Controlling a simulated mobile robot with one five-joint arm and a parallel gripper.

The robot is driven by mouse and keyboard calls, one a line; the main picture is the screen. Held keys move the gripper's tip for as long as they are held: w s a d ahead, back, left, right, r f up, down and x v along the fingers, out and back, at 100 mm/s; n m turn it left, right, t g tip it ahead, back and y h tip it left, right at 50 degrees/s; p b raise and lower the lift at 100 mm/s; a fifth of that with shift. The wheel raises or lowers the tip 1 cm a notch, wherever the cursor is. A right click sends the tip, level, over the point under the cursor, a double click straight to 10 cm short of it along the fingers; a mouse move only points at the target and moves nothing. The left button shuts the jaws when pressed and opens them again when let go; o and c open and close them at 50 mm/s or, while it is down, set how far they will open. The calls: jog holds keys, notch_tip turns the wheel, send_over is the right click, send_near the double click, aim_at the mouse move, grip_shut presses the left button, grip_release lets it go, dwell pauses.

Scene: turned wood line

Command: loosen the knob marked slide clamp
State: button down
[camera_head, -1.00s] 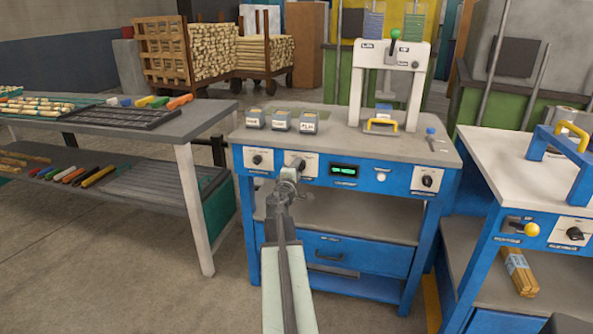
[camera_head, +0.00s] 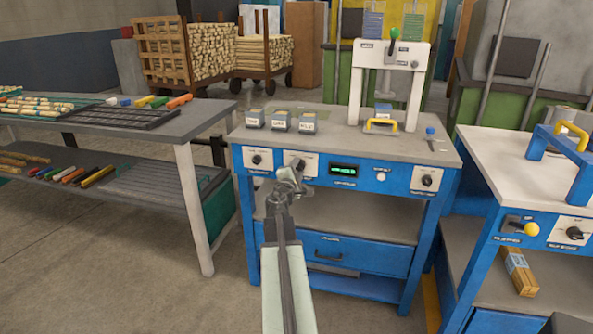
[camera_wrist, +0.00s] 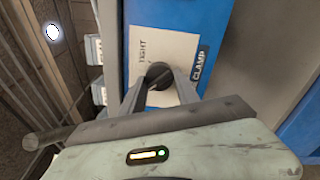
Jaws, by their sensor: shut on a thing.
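The dark round knob (camera_wrist: 158,74) sits on a pale plate (camera_wrist: 165,48) on the blue bench front. In the wrist view the plate reads "TIGHT", and a blue tag beside it reads "CLAMP" (camera_wrist: 202,63); the rest of the wording is hidden or too small to read. My gripper (camera_wrist: 159,83) is shut on the knob, one finger at each side.
A similar knob (camera_head: 257,159) is to the left. A green display (camera_head: 344,170), a white button (camera_head: 381,177) and another knob (camera_head: 427,181) are to the right. Several small grey boxes (camera_head: 281,121) stand on the benchtop above, near a press (camera_head: 414,90).

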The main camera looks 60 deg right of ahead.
jog(key=shift+s+d, duration=0.1)
jog(key=shift+s, duration=0.05)
jog(key=c, duration=0.9)
grip_release()
jog(key=v, duration=0.7)
jog(key=shift+a, duration=0.4)
